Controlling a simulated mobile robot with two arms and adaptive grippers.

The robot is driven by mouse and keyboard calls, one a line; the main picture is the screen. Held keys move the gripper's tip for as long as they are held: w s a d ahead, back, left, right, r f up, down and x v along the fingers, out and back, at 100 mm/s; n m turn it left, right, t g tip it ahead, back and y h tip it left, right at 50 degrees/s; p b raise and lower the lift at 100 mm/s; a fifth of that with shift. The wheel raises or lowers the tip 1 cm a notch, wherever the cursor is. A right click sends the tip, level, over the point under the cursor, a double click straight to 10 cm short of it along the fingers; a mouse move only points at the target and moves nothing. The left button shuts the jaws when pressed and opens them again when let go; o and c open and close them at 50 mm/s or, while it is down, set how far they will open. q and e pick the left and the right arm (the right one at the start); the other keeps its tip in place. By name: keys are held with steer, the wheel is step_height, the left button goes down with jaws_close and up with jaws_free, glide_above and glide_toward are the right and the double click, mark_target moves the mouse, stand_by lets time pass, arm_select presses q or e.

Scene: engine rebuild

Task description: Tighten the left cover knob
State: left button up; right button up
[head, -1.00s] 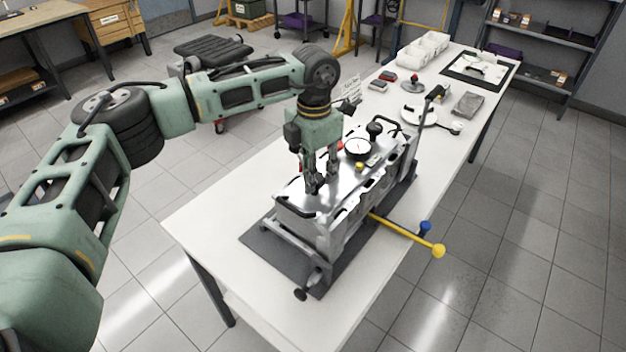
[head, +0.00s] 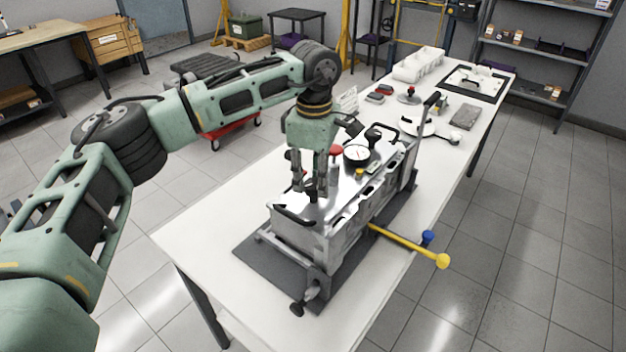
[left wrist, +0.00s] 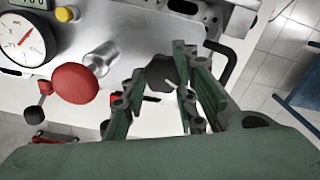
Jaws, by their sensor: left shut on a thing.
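My left gripper (head: 315,192) points down over the near end of the metal engine cover (head: 345,192). Its fingers are shut on a dark knob, which shows between them in the left wrist view (left wrist: 160,70). In the head view the fingers mostly hide the knob. I cannot tell whether the knob sits fully down on the cover. My right gripper is not in view.
Close beside the fingers stand a red knob (left wrist: 75,83) and a silver cylinder (left wrist: 102,58). A dial gauge (head: 356,154) and a yellow button (head: 360,171) sit farther along. A yellow bar (head: 408,244) sticks out right. The white table (head: 205,215) is clear at left.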

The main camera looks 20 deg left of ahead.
mark_target(317, 184)
arm_select(q)
steer(key=m, duration=0.3)
steer(key=m+b, duration=0.1)
steer(key=m, duration=0.2)
steer(key=shift+d+m, duration=0.2)
steer(key=shift+m, duration=0.1)
steer(key=m, duration=0.6)
steer(key=shift+s+d, duration=0.15)
steer(key=shift+s, duration=0.05)
steer(key=shift+m, duration=0.3)
steer(key=o, duration=1)
step_height(317, 184, up, 12)
